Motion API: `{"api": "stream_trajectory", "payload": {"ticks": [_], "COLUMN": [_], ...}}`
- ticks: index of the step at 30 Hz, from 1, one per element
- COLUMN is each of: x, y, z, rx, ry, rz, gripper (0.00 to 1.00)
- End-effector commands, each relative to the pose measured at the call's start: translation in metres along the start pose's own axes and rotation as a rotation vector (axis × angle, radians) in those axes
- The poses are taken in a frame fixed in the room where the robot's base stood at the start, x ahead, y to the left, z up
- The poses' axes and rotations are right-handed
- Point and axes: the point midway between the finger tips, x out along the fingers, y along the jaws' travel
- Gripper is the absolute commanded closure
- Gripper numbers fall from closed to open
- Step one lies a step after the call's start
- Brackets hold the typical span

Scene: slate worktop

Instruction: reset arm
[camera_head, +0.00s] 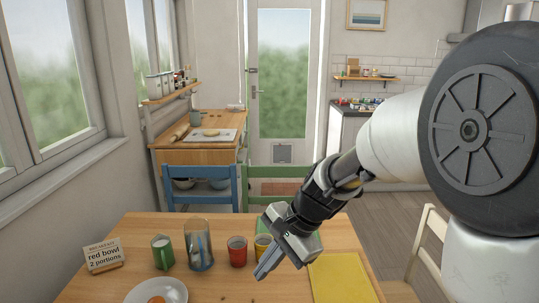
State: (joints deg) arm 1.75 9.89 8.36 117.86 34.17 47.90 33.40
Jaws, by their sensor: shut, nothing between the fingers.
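My arm reaches in from the right, and my gripper (262,273) hangs above the wooden table, pointing down and to the left. Its fingers are together with nothing between them. It passes in front of a yellow cup (261,243) and partly covers a green item (312,247) behind it. I cannot tell whether it touches either one.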

Motion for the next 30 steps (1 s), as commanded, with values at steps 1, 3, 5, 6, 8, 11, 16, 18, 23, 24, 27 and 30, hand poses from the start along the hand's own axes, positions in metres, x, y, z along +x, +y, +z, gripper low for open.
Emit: {"api": "stream_trajectory", "payload": {"ticks": [1, 3, 5, 6, 8, 11, 16, 18, 23, 24, 27, 30], "x": [-0.026, -0.055, -0.077, -0.091, -0.109, -0.131, -0.155, -0.162, -0.176, -0.193, -0.211, -0.231], "y": [0.012, 0.032, 0.051, 0.064, 0.081, 0.106, 0.140, 0.152, 0.177, 0.169, 0.161, 0.152], "z": [0.006, 0.011, 0.016, 0.019, 0.022, 0.026, 0.031, 0.032, 0.034, 0.039, 0.044, 0.051], "rx": [-0.103, -0.240, -0.352, -0.424, -0.518, -0.642, -0.797, -0.849, -0.957, -0.958, -0.954, -0.953], "ry": [0.060, 0.134, 0.196, 0.236, 0.291, 0.365, 0.457, 0.490, 0.561, 0.557, 0.553, 0.552], "rz": [0.005, 0.025, 0.049, 0.066, 0.091, 0.132, 0.195, 0.219, 0.274, 0.277, 0.276, 0.275], "gripper": [1.00, 1.00, 1.00, 1.00, 1.00, 1.00, 1.00, 1.00, 1.00, 1.00, 1.00, 1.00]}}
